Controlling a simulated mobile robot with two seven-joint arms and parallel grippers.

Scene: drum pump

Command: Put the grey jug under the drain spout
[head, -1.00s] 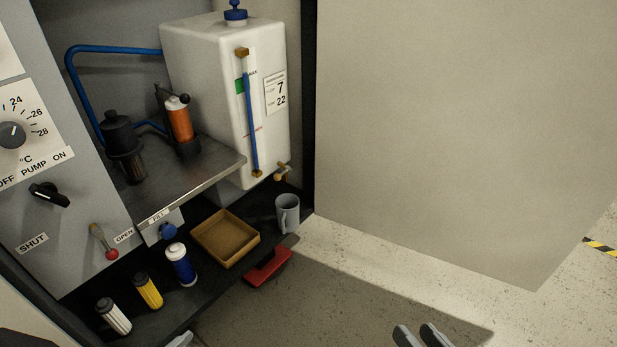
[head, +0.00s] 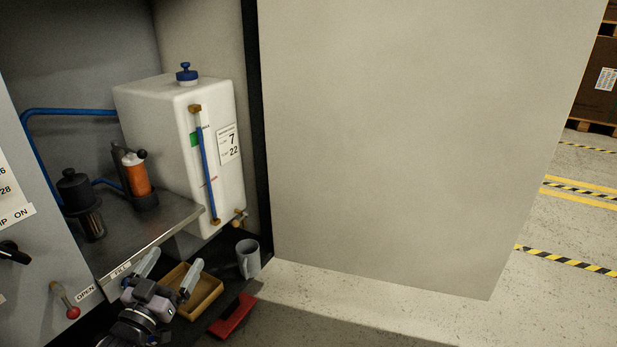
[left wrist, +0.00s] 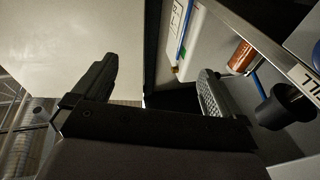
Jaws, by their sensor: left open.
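The grey jug (head: 249,262) stands upright on the dark lower ledge, near its right end, its handle toward the left. The drain spout (head: 240,216) is a small brass tap low on the white tank (head: 188,130). The jug sits just below and in front of it; I cannot tell whether it is exactly underneath. My left gripper (head: 172,268) is open and empty over the tan tray, to the left of the jug and apart from it. Its two fingers also show in the left wrist view (left wrist: 155,85), where I do not make out the jug. My right gripper is out of view.
The tan tray (head: 208,304) lies under my left gripper. A red block (head: 233,317) is at the ledge's front edge. The metal shelf (head: 170,228) overhangs from the left. A large beige panel (head: 400,150) stands to the right; open floor lies in front.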

